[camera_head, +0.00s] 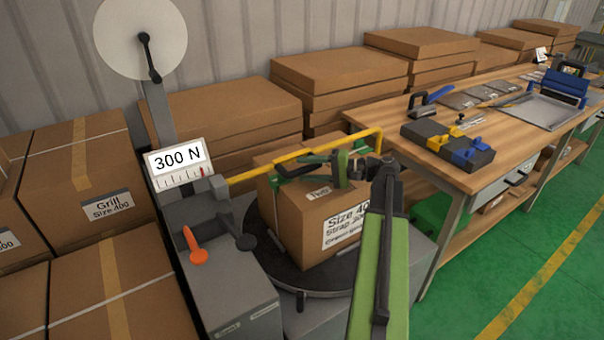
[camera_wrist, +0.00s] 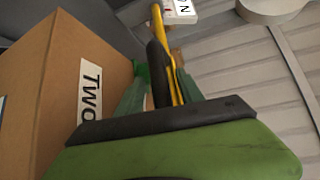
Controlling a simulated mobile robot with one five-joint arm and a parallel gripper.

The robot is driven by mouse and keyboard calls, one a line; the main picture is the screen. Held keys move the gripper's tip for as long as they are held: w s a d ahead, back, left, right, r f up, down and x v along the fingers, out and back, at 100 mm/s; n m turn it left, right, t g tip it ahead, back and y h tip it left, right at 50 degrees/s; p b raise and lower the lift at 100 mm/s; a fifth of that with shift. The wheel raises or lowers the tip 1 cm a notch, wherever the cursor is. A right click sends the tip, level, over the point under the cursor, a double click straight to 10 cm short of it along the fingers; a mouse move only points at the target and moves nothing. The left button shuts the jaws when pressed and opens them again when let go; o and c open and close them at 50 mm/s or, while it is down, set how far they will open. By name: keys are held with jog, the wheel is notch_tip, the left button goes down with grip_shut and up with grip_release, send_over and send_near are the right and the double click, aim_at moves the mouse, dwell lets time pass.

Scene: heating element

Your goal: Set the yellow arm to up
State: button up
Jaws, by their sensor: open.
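The yellow arm (camera_head: 250,174) is a thin bar in the head view. It runs from a grey pivot beside the 300 N gauge, tilts slightly up to the right above a cardboard box, then bends down at its far end. My gripper (camera_head: 292,166) is open over the box top, close to the bar. In the wrist view the yellow arm (camera_wrist: 174,68) and a dark part beside it appear between my open green fingers (camera_wrist: 158,92). I cannot tell whether either finger touches the bar.
The box (camera_head: 310,230) stands on a dark round turntable (camera_head: 330,295). An orange lever (camera_head: 195,246) and a dark knob (camera_head: 245,241) sit on the grey machine. Stacked cartons (camera_head: 220,110) stand behind. A wooden workbench (camera_head: 450,170) with tools is at right; the green floor there is clear.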

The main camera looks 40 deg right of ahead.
jog(key=shift+w+a, duration=0.1)
grip_shut()
dwell(1.3)
